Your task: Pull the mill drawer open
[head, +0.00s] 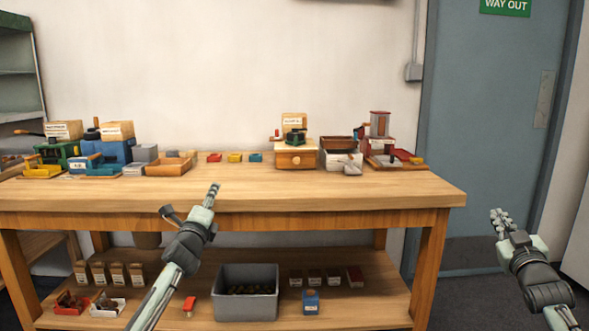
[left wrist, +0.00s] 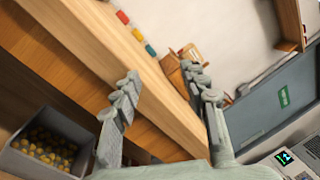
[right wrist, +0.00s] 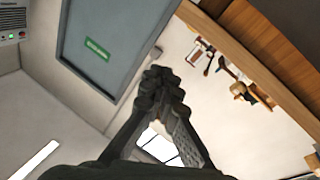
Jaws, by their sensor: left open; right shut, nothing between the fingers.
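The mill (head: 297,146) stands on the back part of the wooden workbench, right of centre in the head view. It has a wooden body with a dark green top, and its front drawer (head: 296,160) has a round knob and looks shut. My left gripper (head: 211,193) is open and empty, in front of the bench and left of the mill; its two fingers (left wrist: 165,88) stand apart in the left wrist view. My right gripper (head: 501,217) is shut and empty, beyond the bench's right end; its fingertips (right wrist: 160,82) meet in the right wrist view. Neither gripper touches the mill.
The workbench (head: 240,195) has a clear front strip. Red, yellow and blue blocks (head: 235,157) lie left of the mill. A dark-topped box (head: 340,158) and a red machine (head: 379,135) stand to its right. A grey bin (head: 246,303) sits on the lower shelf.

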